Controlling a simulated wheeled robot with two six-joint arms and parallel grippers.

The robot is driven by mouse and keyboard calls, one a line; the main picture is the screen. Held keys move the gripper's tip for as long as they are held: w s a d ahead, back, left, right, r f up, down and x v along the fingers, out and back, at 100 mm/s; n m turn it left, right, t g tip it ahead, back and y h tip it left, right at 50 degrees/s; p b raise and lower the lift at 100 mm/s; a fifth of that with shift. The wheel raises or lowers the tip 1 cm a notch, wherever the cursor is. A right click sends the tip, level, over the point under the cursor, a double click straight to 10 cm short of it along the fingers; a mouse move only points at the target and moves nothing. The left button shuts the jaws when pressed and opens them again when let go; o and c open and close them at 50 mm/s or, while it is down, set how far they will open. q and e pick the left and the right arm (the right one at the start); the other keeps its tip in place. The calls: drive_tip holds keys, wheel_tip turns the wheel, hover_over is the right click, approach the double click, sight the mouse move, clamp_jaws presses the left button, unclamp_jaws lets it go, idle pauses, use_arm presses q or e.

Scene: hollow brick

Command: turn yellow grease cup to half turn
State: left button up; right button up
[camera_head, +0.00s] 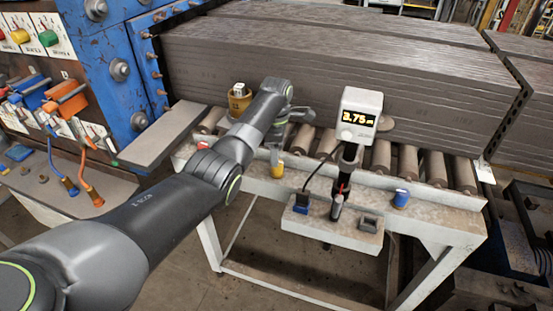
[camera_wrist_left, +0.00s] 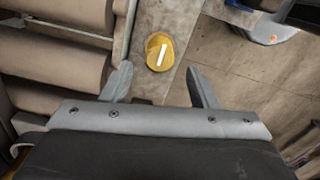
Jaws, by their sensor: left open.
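The yellow grease cup (camera_head: 277,171) sits on the pale front rail of the roller table in the head view. In the left wrist view the cup (camera_wrist_left: 160,52) is a round yellow cap with a white bar mark, tilted slightly off the picture's vertical. My left gripper (camera_wrist_left: 160,88) is open, its two fingers apart on either side of the cup's line, with the cup beyond the fingertips and nothing between them. In the head view the left gripper (camera_head: 278,140) is above and close to the cup, partly hidden by my own arm. My right gripper is not in view.
A blue cup (camera_head: 401,198) stands farther right on the rail. A display (camera_head: 360,115) reading about 3.75 stands on a post between them, above a small shelf (camera_head: 330,217). Rollers (camera_head: 382,158) and stacked grey slabs (camera_head: 320,70) lie behind. A blue machine (camera_head: 110,50) is at left.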

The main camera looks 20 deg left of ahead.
use_arm(q)
drive_tip(key=shift+f, duration=2.35)
drive_tip(key=c, duration=1)
